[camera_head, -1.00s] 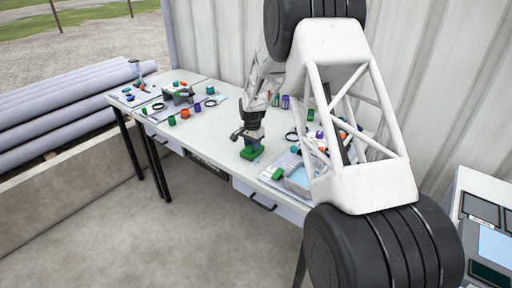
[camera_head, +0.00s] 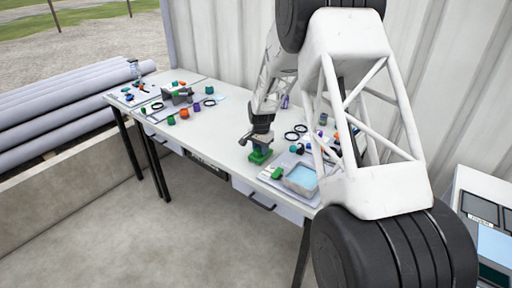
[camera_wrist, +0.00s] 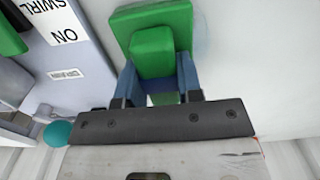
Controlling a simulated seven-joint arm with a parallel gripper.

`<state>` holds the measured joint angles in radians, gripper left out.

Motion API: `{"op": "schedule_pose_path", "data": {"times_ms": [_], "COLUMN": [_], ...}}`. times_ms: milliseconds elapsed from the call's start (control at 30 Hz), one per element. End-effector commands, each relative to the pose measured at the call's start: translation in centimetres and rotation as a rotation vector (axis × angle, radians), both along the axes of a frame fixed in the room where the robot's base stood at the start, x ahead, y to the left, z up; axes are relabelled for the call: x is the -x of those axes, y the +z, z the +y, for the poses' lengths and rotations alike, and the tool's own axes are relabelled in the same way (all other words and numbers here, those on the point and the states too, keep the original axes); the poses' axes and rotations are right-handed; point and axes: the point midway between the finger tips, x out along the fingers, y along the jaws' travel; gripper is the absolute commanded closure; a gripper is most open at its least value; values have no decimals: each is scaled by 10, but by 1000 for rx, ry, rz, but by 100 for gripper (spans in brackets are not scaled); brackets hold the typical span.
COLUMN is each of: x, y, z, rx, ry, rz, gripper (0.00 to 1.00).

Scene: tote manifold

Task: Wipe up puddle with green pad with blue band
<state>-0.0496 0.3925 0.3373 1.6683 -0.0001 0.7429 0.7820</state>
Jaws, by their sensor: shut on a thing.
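The green pad (camera_head: 259,157) is under my gripper (camera_head: 262,141), low at the white table's front part. In the wrist view the green pad (camera_wrist: 152,48) has a wide base and a raised block. My gripper (camera_wrist: 158,82) is shut on that block, with a bluish finger on each side. A faint bluish patch (camera_wrist: 202,38) beside the pad's right edge may be part of the puddle; the rest is hidden or too faint. Whether the pad touches the table is unclear.
A tray of light blue liquid (camera_head: 301,178) stands right of the pad, with a green block (camera_head: 277,173) beside it. Black rings (camera_head: 292,136) lie behind. Small coloured parts and a grey fixture (camera_head: 177,96) stand farther left. The table (camera_head: 218,125) between is clear.

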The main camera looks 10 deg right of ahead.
Motion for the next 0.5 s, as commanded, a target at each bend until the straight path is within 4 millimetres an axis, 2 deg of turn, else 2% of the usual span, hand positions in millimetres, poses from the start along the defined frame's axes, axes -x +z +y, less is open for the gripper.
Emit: {"op": "schedule_pose_path", "data": {"times_ms": [200,500], "x": [15,34], "y": [0,0], "z": [-13,8], "rx": [0,0], "ry": [-1,0], "rz": [3,1], "gripper": [89,89]}}
